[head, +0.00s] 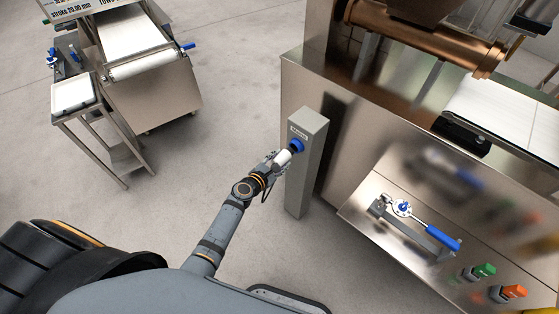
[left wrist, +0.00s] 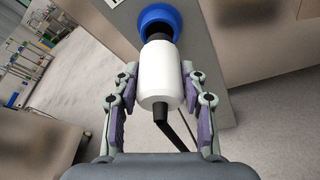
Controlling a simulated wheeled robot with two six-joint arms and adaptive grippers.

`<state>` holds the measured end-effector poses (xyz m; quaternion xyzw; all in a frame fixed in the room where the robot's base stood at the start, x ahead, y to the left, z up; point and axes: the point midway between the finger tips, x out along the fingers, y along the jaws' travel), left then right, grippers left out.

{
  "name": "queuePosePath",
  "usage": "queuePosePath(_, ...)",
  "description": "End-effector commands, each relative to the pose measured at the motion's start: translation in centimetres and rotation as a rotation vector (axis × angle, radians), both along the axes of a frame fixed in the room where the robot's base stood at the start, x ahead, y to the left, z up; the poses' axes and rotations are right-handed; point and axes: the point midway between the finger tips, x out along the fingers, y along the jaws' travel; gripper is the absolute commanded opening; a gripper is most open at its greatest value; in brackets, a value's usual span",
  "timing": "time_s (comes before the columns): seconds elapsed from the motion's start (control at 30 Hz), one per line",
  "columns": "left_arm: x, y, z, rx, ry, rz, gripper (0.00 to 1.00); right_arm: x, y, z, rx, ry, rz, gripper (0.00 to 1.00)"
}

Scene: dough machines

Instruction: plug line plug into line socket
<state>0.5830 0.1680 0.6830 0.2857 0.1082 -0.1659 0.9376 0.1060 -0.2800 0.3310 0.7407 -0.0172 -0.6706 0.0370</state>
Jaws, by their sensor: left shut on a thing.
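The line plug (left wrist: 161,75) is a white cylinder with a dark front end and a black cable at its back. The line socket (left wrist: 160,20) is a blue ring with a dark opening on a grey post; in the head view the socket (head: 297,146) is near the post's top. My left gripper (head: 278,160) is shut on the plug; its fingers (left wrist: 160,90) lie on both sides of the white body. The plug (head: 283,157) points at the socket, and its dark front end is at the opening. I cannot tell how deep it sits. My right gripper is not in view.
The grey post (head: 305,180) stands beside a large steel machine (head: 400,130) with a blue-handled lever (head: 433,236) and green and orange buttons. A steel table (head: 84,115) and a conveyor machine (head: 150,85) stand at upper left. Open floor lies between.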

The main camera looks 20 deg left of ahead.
Motion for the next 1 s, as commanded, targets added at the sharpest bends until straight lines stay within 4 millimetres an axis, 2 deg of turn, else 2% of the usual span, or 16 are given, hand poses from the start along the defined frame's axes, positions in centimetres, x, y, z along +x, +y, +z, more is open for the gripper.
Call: queuePosePath(1.0, 2.3, -1.1, 0.0, -0.001, -0.001, 0.001, 0.05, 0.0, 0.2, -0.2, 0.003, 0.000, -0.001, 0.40)
